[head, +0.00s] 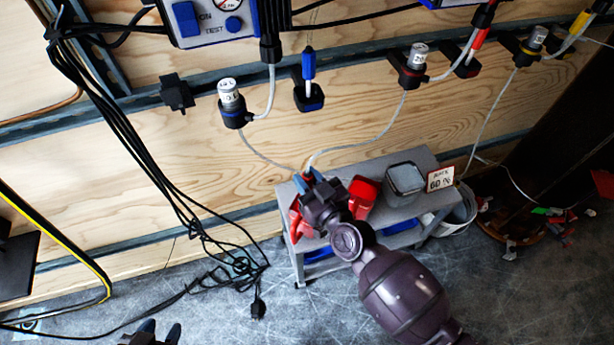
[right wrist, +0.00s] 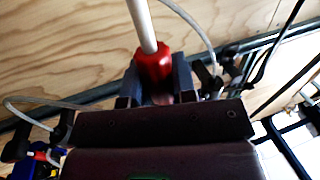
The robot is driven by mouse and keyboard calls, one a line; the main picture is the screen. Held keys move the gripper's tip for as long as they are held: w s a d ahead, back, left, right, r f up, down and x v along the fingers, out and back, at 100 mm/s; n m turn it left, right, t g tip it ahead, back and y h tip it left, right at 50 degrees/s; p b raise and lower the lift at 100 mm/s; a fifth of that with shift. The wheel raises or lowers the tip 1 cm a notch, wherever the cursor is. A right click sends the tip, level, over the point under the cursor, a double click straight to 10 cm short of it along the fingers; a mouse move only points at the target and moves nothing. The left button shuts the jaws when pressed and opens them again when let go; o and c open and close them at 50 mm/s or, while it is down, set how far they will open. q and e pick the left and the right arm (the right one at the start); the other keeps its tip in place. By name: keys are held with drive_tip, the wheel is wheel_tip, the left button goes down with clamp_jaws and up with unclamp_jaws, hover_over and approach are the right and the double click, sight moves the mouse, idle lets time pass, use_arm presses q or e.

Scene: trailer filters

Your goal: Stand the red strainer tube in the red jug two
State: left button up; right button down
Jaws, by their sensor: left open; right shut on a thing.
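My right gripper (head: 308,182) is over the left end of a small grey bench and is shut on the red strainer tube. In the right wrist view the tube's red body (right wrist: 154,66) sits between the fingers, with a pale hose running up from it. Under and beside my right gripper is a red jug (head: 297,222), largely hidden by it. A second red jug (head: 364,190) stands on the bench just right of the gripper. I cannot read which is jug two, nor see the tube's lower end. My left gripper (head: 155,334) is open and empty at the bottom edge.
A grey jug (head: 404,180) and a "60 %" sign (head: 440,179) stand further right on the bench (head: 424,162). Capped holders with hoses line the wall rail above. Black cables (head: 190,215) hang and coil at left. A white bucket (head: 460,212) stands at right.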

drive_tip(key=shift+f+b, duration=0.5)
drive_tip(key=shift+f, duration=0.3)
idle(0.6)
drive_tip(key=c, duration=0.8)
unclamp_jaws()
drive_tip(key=shift+c, duration=0.2)
drive_tip(key=shift+s, duration=0.1)
drive_tip(key=p+v, duration=0.1)
drive_tip(key=v, duration=0.9)
drive_tip(key=shift+s+d+p, duration=0.2)
drive_tip(key=shift+s+p, duration=0.05)
drive_tip(key=shift+p, duration=0.05)
